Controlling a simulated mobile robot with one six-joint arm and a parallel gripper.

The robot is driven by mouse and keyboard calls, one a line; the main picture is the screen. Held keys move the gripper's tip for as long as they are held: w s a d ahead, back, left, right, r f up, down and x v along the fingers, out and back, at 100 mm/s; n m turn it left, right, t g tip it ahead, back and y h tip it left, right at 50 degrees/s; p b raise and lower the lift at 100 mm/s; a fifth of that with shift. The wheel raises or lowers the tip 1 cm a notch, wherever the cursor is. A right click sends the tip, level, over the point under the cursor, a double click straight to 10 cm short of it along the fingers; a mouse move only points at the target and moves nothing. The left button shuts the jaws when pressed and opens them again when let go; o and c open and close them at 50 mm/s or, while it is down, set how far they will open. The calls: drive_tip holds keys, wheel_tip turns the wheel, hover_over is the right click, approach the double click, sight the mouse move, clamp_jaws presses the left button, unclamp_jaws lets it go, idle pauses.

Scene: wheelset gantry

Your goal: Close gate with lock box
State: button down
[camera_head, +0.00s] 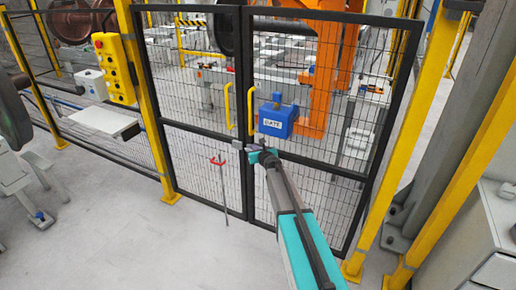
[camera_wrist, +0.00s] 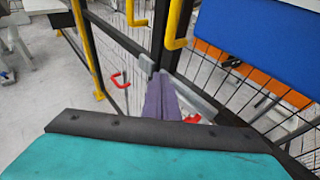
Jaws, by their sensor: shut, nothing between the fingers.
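The double gate has black-framed mesh leaves; the left leaf (camera_head: 195,133) and right leaf (camera_head: 338,172) come together near the middle, but I cannot tell whether a small gap remains. Each has a yellow handle near the seam, the left one (camera_head: 229,105) and the right one (camera_head: 251,108). The blue lock box (camera_head: 276,117), labelled GATE, is on the right leaf; its blue side fills the upper right of the wrist view (camera_wrist: 258,38). A grey latch bar (camera_wrist: 196,98) lies beside my gripper (camera_wrist: 158,84). My gripper is shut and empty at the seam, below the box; contact is unclear.
A red-handled rod (camera_head: 221,163) stands at the left leaf. Left of the gate are a yellow post (camera_head: 147,110), a yellow button box (camera_head: 115,68) and a small shelf (camera_head: 101,125). Yellow and grey posts stand at right. The floor in front is clear.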

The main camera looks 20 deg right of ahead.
drive_tip(key=shift+s+a+r, duration=0.35)
drive_tip(key=shift+s+a, duration=0.4)
drive_tip(key=shift+s, duration=0.1)
drive_tip(key=shift+s+a+r, duration=0.35)
drive_tip(key=shift+s+a, duration=0.4)
drive_tip(key=shift+s, duration=0.1)
